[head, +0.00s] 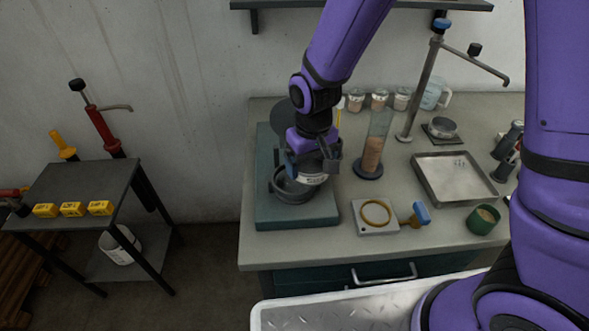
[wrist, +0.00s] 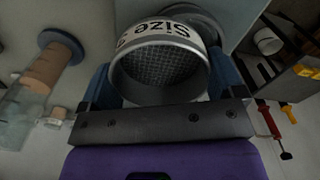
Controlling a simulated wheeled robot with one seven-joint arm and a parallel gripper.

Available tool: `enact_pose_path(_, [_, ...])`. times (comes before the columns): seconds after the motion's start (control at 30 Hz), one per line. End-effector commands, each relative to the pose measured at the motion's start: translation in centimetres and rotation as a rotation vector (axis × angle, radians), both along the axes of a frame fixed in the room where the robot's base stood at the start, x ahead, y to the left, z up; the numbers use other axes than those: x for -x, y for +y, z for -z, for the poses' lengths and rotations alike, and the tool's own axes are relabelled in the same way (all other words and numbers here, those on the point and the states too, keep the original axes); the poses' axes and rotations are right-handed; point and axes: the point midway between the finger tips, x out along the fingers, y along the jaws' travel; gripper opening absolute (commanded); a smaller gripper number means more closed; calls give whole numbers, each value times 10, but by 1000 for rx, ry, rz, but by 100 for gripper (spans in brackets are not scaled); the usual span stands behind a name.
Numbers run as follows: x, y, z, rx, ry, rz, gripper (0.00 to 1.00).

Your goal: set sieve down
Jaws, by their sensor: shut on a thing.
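The sieve (wrist: 160,75) is a round metal cup with a dark mesh and a white label with black letters. In the wrist view it sits between the two blue fingers of my gripper (wrist: 163,88), which is shut on it. In the head view my gripper (head: 314,168) holds the sieve (head: 313,180) over a dark grey round pan (head: 292,188) on a teal base (head: 265,215) at the left of the bench. I cannot tell whether the sieve touches the pan.
On the bench (head: 420,250) stand a sand-filled cylinder (head: 373,150), a scale with a brass ring (head: 376,215), a blue-handled brush (head: 418,214), a metal tray (head: 455,178) and a green cup (head: 483,219). A side cart (head: 80,185) with yellow blocks stands left.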

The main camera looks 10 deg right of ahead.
Motion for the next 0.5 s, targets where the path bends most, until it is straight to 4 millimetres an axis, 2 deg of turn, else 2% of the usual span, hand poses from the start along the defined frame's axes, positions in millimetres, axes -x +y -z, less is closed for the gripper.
enact_pose_path(0.1, [-7, 16, 2, 0, 0, -1, 59])
enact_pose_path(0.4, [-16, 34, 4, 0, 0, -1, 59])
enact_pose_path(0.5, [-16, 34, 18, 3, 5, 1, 59])
